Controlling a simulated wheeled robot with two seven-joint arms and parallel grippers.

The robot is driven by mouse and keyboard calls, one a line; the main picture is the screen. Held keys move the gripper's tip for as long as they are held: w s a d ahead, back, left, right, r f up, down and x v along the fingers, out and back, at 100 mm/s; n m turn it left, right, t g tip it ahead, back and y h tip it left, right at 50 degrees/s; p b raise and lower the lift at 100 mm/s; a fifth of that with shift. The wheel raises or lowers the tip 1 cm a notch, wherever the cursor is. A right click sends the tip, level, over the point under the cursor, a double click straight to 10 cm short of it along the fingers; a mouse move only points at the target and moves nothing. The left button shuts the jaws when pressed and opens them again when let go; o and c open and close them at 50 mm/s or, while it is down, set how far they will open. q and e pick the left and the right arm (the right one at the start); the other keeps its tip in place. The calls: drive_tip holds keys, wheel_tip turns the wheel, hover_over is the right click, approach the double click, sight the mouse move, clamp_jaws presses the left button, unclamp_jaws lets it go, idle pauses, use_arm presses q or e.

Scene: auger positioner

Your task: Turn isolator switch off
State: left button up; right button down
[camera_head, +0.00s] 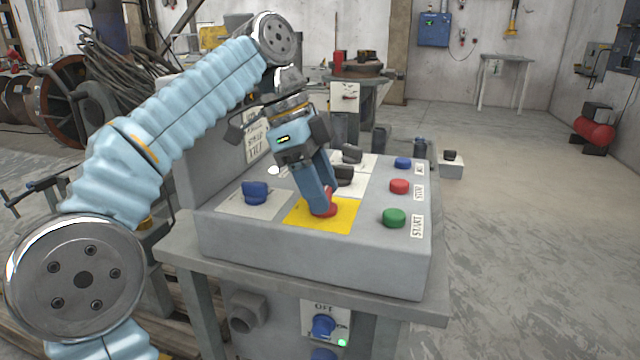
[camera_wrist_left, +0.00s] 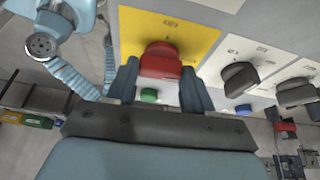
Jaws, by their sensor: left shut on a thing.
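The red isolator switch knob (camera_head: 328,207) sits on a yellow plate (camera_head: 342,222) on top of the grey control box (camera_head: 320,262). My left gripper (camera_head: 321,208) points down onto the knob, with its fingers shut on it. In the left wrist view the red knob (camera_wrist_left: 160,60) shows between the two fingers of the left gripper (camera_wrist_left: 160,85), on the yellow plate (camera_wrist_left: 190,28). The fingers partly hide the knob in the head view. The knob's exact angle and the plate's marks are too small to read. My right gripper is not in view.
A blue knob (camera_head: 256,191) stands left of the plate; black knobs (camera_head: 345,175) stand behind it. Green (camera_head: 394,217), red (camera_head: 400,186) and blue (camera_head: 403,163) buttons line the right side. Another blue knob marked OFF (camera_head: 323,326) is below, beside a lit green lamp (camera_head: 342,342).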

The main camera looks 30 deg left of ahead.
use_arm(q)
drive_tip(key=n, duration=0.2)
drive_tip(key=n+t, duration=0.1)
drive_tip(key=n, duration=0.1)
drive_tip(key=shift+s+d+n+t+y, duration=0.1)
drive_tip(key=shift+s+n+t+y, duration=0.05)
drive_tip(key=shift+n+t+y, duration=0.2)
drive_tip(key=n+t+y+p, duration=0.1)
drive_tip(key=n, duration=0.2)
drive_tip(key=shift+r+n, duration=0.1)
drive_tip(key=shift+n, duration=0.15)
drive_tip(key=n+y+p, duration=0.1)
drive_tip(key=n, duration=0.1)
drive_tip(key=n+y+p, duration=0.1)
drive_tip(key=n, duration=0.2)
drive_tip(key=shift+d+t+p, duration=0.2)
drive_tip(key=shift+t+p, duration=0.1)
drive_tip(key=shift+t, duration=0.05)
drive_tip(key=shift+d+n+y+p, duration=0.1)
drive_tip(key=shift+n+y+p, duration=0.65)
drive_tip(key=shift+n, duration=1.35)
drive_tip(key=o, duration=1)
drive_tip(key=shift+o, duration=0.2)
drive_tip(key=v, duration=1.3)
drive_tip(key=shift+d+r, duration=0.2)
drive_tip(key=shift+r, duration=0.1)
